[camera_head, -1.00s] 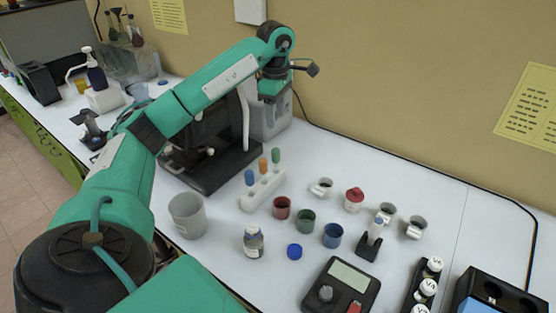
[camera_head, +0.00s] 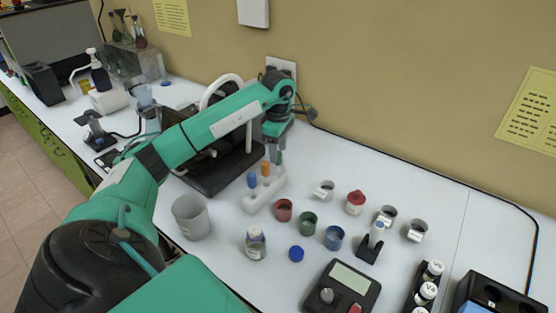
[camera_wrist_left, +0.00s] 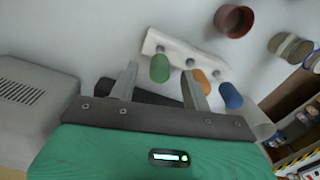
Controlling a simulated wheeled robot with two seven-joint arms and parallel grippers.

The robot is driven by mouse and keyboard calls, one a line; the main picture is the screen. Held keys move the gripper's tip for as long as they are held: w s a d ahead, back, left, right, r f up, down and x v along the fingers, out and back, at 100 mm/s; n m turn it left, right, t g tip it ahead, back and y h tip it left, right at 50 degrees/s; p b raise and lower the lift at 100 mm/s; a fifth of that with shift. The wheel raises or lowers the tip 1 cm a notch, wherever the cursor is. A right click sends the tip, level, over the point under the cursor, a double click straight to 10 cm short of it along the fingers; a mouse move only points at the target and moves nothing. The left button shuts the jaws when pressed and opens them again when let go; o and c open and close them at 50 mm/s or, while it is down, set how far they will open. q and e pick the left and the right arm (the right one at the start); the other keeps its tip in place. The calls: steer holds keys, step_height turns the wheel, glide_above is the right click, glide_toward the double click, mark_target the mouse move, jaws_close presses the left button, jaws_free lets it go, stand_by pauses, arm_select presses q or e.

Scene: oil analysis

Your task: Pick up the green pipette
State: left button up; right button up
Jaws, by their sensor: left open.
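The green pipette (camera_head: 279,157) stands upright at the far end of a white rack (camera_head: 254,205), beside an orange pipette (camera_head: 265,168) and a blue pipette (camera_head: 252,180). My left gripper (camera_head: 277,145) points down just above the green pipette. In the left wrist view the open fingers (camera_wrist_left: 158,72) lie on either side of the green top (camera_wrist_left: 160,68). The right finger lies between the green and orange tops (camera_wrist_left: 200,80). I cannot tell whether the fingers touch the green top. My right gripper is not in view.
A dark-based instrument (camera_head: 215,180) stands close to the left of the rack. Red (camera_head: 283,210), green (camera_head: 308,222) and blue (camera_head: 333,237) cups stand to its right. A grey beaker (camera_head: 191,217) and a small bottle (camera_head: 255,244) stand in front.

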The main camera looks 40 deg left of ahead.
mark_target(278, 168)
arm_select(q)
step_height(278, 168, down, 2)
steer(key=shift+f, duration=0.4)
arm_select(e)
steer(key=shift+s+d+r, duration=0.15)
steer(key=shift+s+r, duration=0.15)
steer(key=shift+r, duration=0.1)
arm_select(q)
steer(key=c, duration=0.7)
steer(key=shift+o, duration=0.2)
steer(key=shift+r, duration=0.15)
